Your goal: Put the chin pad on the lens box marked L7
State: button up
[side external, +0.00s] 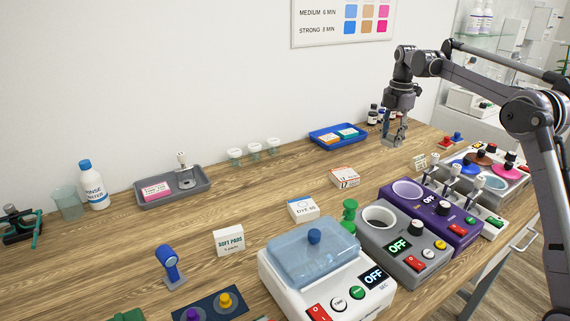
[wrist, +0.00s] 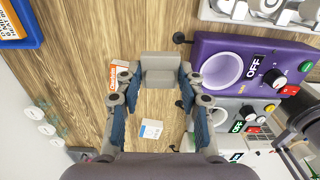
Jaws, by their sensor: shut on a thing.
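A grey padded piece, which looks like the chin pad (wrist: 162,62), sits between the fingertips of my gripper (wrist: 161,76) in the wrist view. In the side view my gripper (side external: 393,138) is above the wooden counter, behind and to the right of the lens box. The box with red lettering, which seems to read L7 (side external: 345,177), lies flat on the counter with nothing on it. In the wrist view this box (wrist: 113,77) is partly hidden by the left finger. The held piece is apart from the box.
A second white box with blue marking (side external: 303,209) lies nearer the camera. A blue tray (side external: 312,137) with packets stands behind. A purple device (side external: 455,228) and a grey device (side external: 412,268) stand at the front right. A green knobbed item (side external: 349,213) stands close by.

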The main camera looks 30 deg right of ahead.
jog(key=shift+s+a+r, duration=0.15)
jog(key=shift+a+r, duration=0.05)
jog(key=shift+a, duration=0.35)
send_over(345, 173)
notch_tip(345, 173, down, 7)
jog(key=shift+d+r, duration=0.1)
jog(key=shift+r, duration=0.1)
jog(key=shift+f, duration=2.1)
jog(key=shift+f, duration=0.1)
jog(key=o, duration=0.7)
jog(key=shift+o, duration=0.2)
